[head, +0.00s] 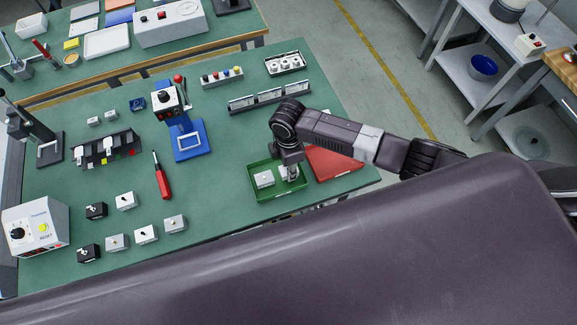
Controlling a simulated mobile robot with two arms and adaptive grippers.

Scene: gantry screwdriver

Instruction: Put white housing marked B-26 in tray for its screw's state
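My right gripper (292,174) points down over the green tray (272,199), at its right part. It is too small and partly hidden to tell whether its fingers are open or shut. A white housing (263,179) lies in the green tray left of the gripper, and something pale shows at the fingertips. The red tray (333,165) is to the right, partly behind my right arm. Several white housings, such as one at the back (126,201) and one nearer (146,234), sit on the green mat. Their markings are too small to read. My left gripper is out of view.
Two black housings (96,211) stand among the white ones. A grey control box (36,228) is at far left. The mat between the screwdriver and green tray is clear.

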